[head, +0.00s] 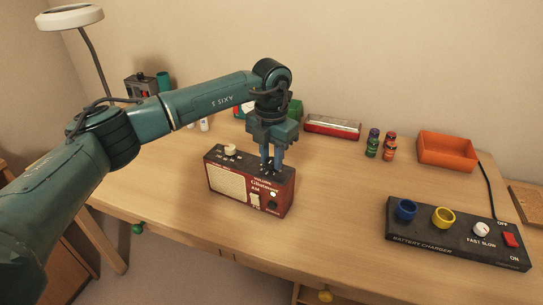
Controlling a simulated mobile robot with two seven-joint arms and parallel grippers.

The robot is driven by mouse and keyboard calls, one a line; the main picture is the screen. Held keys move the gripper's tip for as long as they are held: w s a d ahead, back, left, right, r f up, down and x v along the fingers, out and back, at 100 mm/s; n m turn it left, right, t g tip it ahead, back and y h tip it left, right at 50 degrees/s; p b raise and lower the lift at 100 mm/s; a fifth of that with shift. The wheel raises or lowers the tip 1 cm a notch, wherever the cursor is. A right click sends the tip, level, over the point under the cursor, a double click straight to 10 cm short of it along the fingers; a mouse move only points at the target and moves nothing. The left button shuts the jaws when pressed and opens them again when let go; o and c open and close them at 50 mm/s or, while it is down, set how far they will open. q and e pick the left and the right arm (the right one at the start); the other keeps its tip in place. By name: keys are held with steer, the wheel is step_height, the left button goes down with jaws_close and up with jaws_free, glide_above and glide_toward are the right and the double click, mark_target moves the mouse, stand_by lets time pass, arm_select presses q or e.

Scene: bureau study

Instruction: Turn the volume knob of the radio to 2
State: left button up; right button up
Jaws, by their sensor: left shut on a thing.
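The red and black radio (228,184) stands upright on the desk, with a pale speaker grille on its front. A cream knob (231,148) sits on the left of its top, with small marks around it. My left gripper (271,166) points straight down at the right part of the radio's top. Its fingers are shut on a knob there, which they almost wholly hide. I cannot read that knob's setting or its scale. A dark round part (272,204) and a pale switch (254,200) show on the radio's front. My right gripper is out of view.
A battery charger (455,247) with coloured rings and a red switch lies at the right. A lamp (70,18) rises at the left. The desk around the radio is clear.

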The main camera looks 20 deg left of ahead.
mark_target(271, 161)
arm_select(q)
steer(key=shift+r, duration=0.1)
stand_by(0.4)
steer(key=o, duration=1)
step_height(271, 161, up, 13)
stand_by(0.3)
